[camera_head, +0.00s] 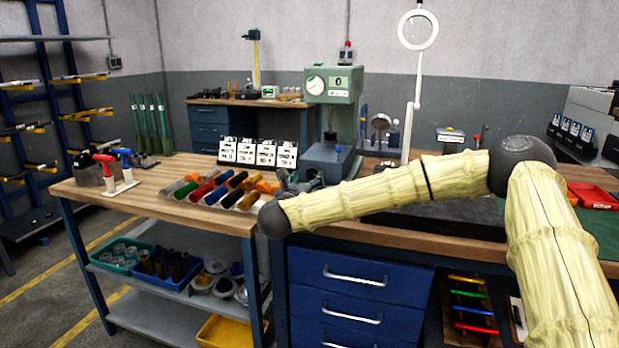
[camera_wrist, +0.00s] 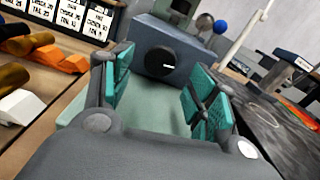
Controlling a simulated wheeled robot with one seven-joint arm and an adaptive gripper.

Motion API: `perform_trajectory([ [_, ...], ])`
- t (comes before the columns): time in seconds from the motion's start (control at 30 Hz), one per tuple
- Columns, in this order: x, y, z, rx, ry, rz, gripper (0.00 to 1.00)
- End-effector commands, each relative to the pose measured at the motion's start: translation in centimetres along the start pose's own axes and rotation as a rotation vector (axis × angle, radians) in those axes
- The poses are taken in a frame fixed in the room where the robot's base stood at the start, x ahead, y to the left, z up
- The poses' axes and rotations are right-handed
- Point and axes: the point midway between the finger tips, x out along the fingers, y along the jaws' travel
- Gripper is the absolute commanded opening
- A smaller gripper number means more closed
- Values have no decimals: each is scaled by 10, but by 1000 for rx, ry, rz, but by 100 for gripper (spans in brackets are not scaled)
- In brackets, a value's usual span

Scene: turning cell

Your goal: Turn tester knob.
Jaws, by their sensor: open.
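The tester (camera_head: 334,86) is a green machine with a round white dial, standing on the bench in the head view. Its grey-blue base (camera_head: 328,157) shows below it, and in the wrist view this base (camera_wrist: 148,37) fills the top middle. A round black knob (camera_wrist: 167,62) with a short white mark sits on the base's front face; the mark points roughly sideways. My gripper (camera_wrist: 162,82) is open, its teal pads on either side of the view of the knob, with nothing between them. In the head view my gripper (camera_head: 300,182) is in front of the base, and the knob cannot be made out. The pads appear short of the knob.
Coloured cylindrical parts (camera_head: 217,187) lie left of my gripper, with label cards (camera_head: 258,152) behind them. A dark plate (camera_head: 440,215) lies to the right under my arm. A lamp magnifier (camera_head: 417,30) stands right of the tester.

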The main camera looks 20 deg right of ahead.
Motion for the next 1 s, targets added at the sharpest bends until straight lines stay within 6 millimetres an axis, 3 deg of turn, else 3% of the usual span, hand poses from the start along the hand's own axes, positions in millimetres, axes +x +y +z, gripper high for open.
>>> perform_trajectory([
  [0.3,31,1,0,0,-1,2,59],
  [0.67,33,3,0,-1,-1,5,59],
  [0.9,33,3,0,0,-1,4,15],
  [1.0,33,3,0,0,-1,4,14],
])
